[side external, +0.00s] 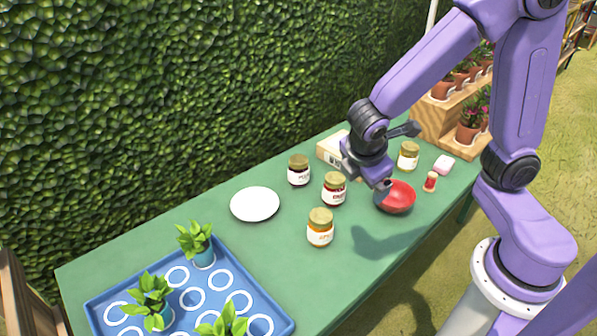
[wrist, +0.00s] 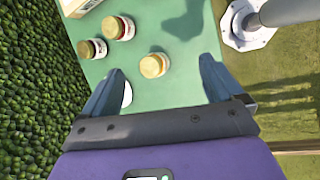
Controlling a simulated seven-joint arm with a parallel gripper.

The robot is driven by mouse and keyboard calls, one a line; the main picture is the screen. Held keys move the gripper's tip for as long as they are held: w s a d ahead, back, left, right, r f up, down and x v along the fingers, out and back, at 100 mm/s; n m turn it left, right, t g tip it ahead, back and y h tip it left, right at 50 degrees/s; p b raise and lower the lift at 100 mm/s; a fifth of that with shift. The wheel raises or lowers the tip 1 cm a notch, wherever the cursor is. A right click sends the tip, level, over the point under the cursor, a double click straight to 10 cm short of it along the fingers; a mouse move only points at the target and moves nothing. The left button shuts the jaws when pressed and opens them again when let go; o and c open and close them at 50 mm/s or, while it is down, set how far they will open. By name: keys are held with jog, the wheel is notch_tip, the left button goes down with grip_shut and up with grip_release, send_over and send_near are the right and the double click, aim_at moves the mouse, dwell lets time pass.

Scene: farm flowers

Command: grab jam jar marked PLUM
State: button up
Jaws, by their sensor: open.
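Several jam jars with gold lids stand upright on the green table. In the side view a dark-filled jar (side external: 299,171) stands at the back, a dark red jar (side external: 334,190) right of it, an orange jar (side external: 320,228) in front and a yellow jar (side external: 409,157) farther right. The labels are too small to read surely; the dark-filled jar looks most like PLUM. The wrist view shows the dark-filled jar (wrist: 91,49), the red jar (wrist: 118,28) and the orange jar (wrist: 153,66). My gripper (side external: 392,160) is open, empty and above the table; its fingertips also show in the wrist view (wrist: 160,66).
A white plate (side external: 255,204) lies left of the jars. A red bowl (side external: 395,197), a small red-and-white shaker (side external: 430,182) and a pink block (side external: 444,165) are on the right. A pale box (side external: 331,148) stands behind. A blue tray (side external: 262,292) holds potted plants; a hedge (side external: 150,110) borders the back.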

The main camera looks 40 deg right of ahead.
jog(key=w+f+n+t+h, duration=0.1)
jog(key=w+f+n+h, duration=0.15)
jog(key=w, duration=0.45)
jog(key=w+f+n+t+h, duration=0.2)
jog(key=w+f, duration=0.2)
jog(key=w, duration=0.4)
jog(key=n+t+h, duration=0.1)
jog(key=n+t, duration=0.2)
jog(key=n, duration=0.3)
send_near(297, 165)
jog(key=shift+m, duration=0.25)
jog(key=x, duration=0.9)
jog(key=shift+r+x, duration=0.15)
jog(key=shift+x, duration=1.3)
jog(key=shift+r+x, duration=0.15)
jog(key=shift+x, duration=1.3)
jog(key=shift+w+d, duration=0.1)
jog(key=c, duration=1.4)
jog(key=shift+r, duration=0.1)
jog(key=shift+c, duration=0.3)
